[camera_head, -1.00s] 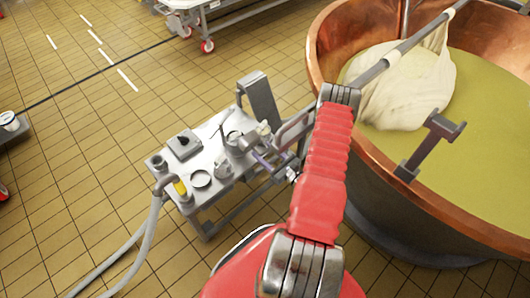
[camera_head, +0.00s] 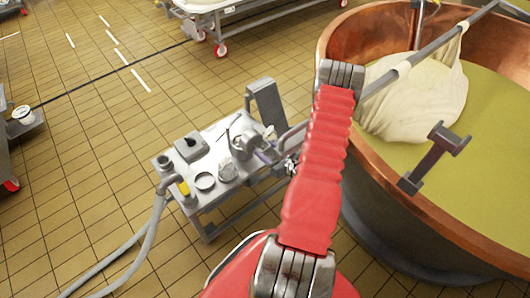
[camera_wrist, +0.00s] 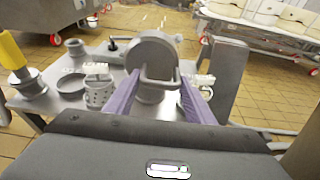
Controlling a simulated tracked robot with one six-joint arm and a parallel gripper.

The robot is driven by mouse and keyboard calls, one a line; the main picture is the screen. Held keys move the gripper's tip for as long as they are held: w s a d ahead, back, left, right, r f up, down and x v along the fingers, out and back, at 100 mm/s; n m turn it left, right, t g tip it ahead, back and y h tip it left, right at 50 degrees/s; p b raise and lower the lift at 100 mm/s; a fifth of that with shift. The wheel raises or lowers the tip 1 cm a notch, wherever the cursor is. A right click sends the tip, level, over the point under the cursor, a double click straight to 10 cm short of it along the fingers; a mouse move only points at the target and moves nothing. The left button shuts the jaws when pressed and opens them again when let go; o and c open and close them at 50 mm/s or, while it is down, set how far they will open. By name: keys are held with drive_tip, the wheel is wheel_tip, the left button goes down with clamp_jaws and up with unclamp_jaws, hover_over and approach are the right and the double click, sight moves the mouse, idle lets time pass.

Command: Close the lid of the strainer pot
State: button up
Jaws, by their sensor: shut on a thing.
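The grey strainer pot (camera_wrist: 150,97) stands on the small work table, between my fingers in the wrist view. Its round grey lid (camera_wrist: 152,50) is tilted up with its face toward the wrist camera, and it also shows in the head view (camera_head: 249,137). A looped handle (camera_wrist: 160,82) sits low in front of the lid. My gripper (camera_wrist: 160,84) has its purple fingers on either side of the lid's lower part and is shut on it. The exact contact is hard to see.
The table (camera_head: 215,205) also carries a perforated cup (camera_wrist: 98,92), a shallow round dish (camera_wrist: 70,84), a grey block (camera_head: 191,147) and a yellow-handled hose fitting (camera_wrist: 12,52). A grey upright panel (camera_wrist: 226,72) stands close right. A copper vat (camera_head: 345,130) is to the right.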

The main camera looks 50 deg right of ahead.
drive_tip(key=shift+w+d+r, duration=0.3)
drive_tip(key=shift+r, duration=0.2)
drive_tip(key=shift+w+d+r, duration=0.25)
drive_tip(key=shift+r, duration=0.25)
drive_tip(key=o, duration=1.2)
drive_tip(key=shift+a+f, duration=0.2)
drive_tip(key=shift+a, duration=0.1)
drive_tip(key=shift+s, duration=0.1)
drive_tip(key=shift+v, duration=6.8)
drive_tip(key=shift+f, duration=0.15)
